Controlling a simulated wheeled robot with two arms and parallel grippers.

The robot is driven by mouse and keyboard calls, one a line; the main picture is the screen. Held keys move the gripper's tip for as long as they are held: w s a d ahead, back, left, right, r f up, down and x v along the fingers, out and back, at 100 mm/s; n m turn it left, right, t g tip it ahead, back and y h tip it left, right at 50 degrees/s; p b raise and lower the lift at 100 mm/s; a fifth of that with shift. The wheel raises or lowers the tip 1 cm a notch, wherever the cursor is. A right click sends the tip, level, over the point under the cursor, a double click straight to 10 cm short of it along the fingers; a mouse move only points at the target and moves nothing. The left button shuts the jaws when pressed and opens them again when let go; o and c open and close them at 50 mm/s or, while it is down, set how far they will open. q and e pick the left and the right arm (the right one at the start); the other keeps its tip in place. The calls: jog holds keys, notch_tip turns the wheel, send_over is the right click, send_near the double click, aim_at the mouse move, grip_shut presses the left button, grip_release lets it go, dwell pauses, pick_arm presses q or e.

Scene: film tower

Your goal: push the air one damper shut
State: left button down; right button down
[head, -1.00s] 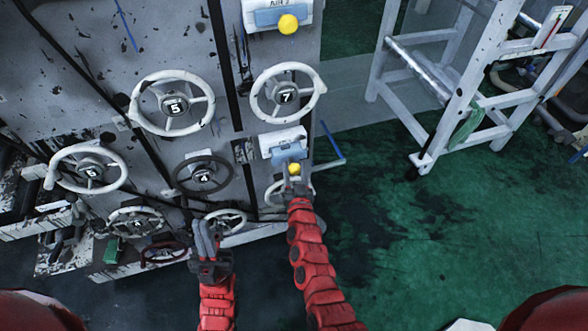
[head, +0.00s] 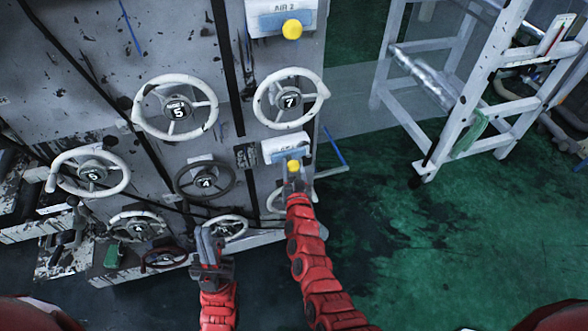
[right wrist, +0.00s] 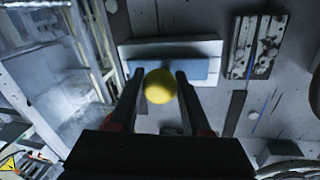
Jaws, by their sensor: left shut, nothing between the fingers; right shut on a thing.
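The lower yellow knob (head: 293,165) is on a damper with a white and blue plate (head: 284,146), below wheel 7 on the grey panel. Its label is too small to read; the upper damper is marked AIR 2. My right gripper (head: 294,174) is shut on this lower knob. In the right wrist view the yellow knob (right wrist: 160,86) sits between the two fingers, close in front of the blue plate (right wrist: 178,70). My left gripper (head: 208,238) is shut and empty, low in front of the panel's handwheels.
The AIR 2 damper's yellow knob (head: 292,29) is higher on the panel. A white ladder-like frame (head: 470,100) stands at right. The green floor (head: 450,240) is clear.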

jog(key=shift+c, duration=1.8)
grip_release()
jog(key=s+d+b, duration=0.2)
jog(key=s, duration=1.5)
jog(key=shift+s, duration=0.2)
jog(key=shift+d, duration=0.1)
